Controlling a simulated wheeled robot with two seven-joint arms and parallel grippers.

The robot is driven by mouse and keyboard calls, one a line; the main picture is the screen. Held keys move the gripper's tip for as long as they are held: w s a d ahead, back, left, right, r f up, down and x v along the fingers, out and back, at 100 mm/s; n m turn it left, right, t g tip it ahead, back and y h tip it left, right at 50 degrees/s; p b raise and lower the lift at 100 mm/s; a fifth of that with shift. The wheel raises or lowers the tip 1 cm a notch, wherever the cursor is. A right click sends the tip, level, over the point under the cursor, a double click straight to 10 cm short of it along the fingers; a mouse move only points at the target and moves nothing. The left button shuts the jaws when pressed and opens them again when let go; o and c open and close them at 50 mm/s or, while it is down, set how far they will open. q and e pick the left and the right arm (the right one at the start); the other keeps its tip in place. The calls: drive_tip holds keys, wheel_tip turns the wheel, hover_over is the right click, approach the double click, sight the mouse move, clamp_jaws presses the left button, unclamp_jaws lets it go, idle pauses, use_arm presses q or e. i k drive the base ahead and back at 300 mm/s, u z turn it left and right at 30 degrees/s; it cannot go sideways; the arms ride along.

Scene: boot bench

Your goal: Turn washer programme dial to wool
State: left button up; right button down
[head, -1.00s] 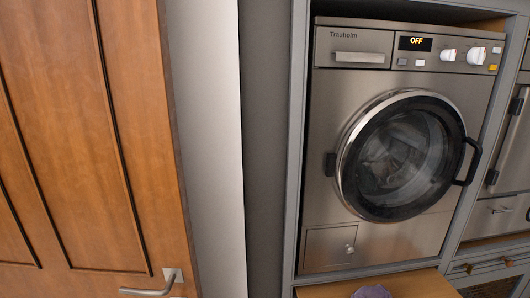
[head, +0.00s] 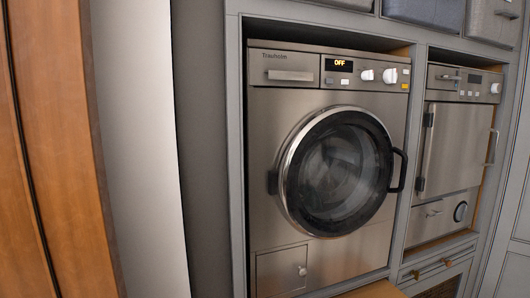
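The steel washer (head: 270,130) stands in a grey cabinet frame in the middle of the head view. Its round door (head: 337,171) is shut, with a dark handle (head: 398,170) on the right. The control panel at the top has a display (head: 337,64) reading "OFF". Two white knobs sit right of it: a smaller left one (head: 367,75) and a larger right one (head: 389,76). Any programme markings are too small to read, so I cannot tell which is the programme dial. Neither of my grippers is in view.
A second steel appliance (head: 455,145) with a handle stands in the cabinet to the right. Grey fabric boxes (head: 430,12) sit on the shelf above. A wooden door (head: 60,150) is at the left. A wooden surface (head: 375,290) shows below the washer.

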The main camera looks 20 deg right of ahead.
sight(390, 76)
drive_tip(key=u, duration=2.7)
drive_tip(key=k, duration=2.75)
drive_tip(key=z, duration=2.1)
